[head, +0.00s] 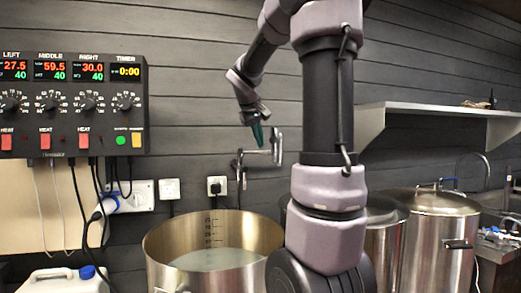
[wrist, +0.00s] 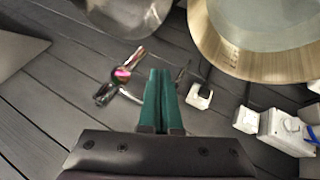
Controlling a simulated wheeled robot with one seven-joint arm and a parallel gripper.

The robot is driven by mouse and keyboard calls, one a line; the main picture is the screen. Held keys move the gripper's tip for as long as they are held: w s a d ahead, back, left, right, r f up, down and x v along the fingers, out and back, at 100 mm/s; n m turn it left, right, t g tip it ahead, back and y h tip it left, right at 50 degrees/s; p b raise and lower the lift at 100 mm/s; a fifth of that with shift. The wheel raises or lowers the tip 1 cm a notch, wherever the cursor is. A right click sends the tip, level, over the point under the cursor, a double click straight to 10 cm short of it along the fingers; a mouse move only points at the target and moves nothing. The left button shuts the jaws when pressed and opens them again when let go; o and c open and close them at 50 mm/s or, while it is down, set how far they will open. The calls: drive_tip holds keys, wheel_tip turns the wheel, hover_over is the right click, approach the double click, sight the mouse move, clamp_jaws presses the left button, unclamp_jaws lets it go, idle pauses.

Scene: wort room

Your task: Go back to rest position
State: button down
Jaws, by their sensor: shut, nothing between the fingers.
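My gripper (head: 258,134) is raised in front of the dark plank wall, above the open steel pot, with its green fingers pointing down. In the wrist view the two green fingers (wrist: 161,75) lie side by side, shut and empty. My arm stands upright through the middle of the head view and bends over at the top. It hides part of the wall and the pots behind it.
An open steel pot (head: 160,245) holds cloudy liquid below. Lidded steel pots (head: 430,240) stand at right under a wall shelf (head: 440,110). A control panel (head: 70,105) hangs at left. A metal wall fitting (head: 277,146) and sockets (head: 169,188) sit near the gripper.

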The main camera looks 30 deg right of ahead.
drive_tip(key=shift+s+d+v, duration=0.1)
drive_tip(key=shift+v, duration=1.1)
drive_tip(key=shift+s+d+v, duration=0.1)
drive_tip(key=shift+s+v, duration=0.05)
drive_tip(key=shift+v, duration=1)
drive_tip(key=s+a+f+m+t+y, duration=0.15)
drive_tip(key=s+a+f+y, duration=0.3)
drive_tip(key=s+a, duration=0.5)
drive_tip(key=s+a+f+m+t+y, duration=0.1)
drive_tip(key=s+a+f+m+y, duration=0.15)
drive_tip(key=s+a+f, duration=0.5)
drive_tip(key=w+d+r+m, duration=0.2)
drive_tip(key=w+d+r, duration=0.6)
drive_tip(key=d, duration=0.3)
drive_tip(key=w+d+r+m+h, duration=0.1)
drive_tip(key=w+d, duration=0.1)
drive_tip(key=d, duration=0.9)
drive_tip(key=w+d+r+m, duration=0.1)
drive_tip(key=w+d+r, duration=0.1)
drive_tip(key=d, duration=0.8)
drive_tip(key=w+a+f, duration=0.2)
drive_tip(key=w+f, duration=0.6)
drive_tip(key=shift+w+a, duration=0.25)
drive_tip(key=shift+w, duration=0.15)
drive_tip(key=shift+a+f, duration=0.15)
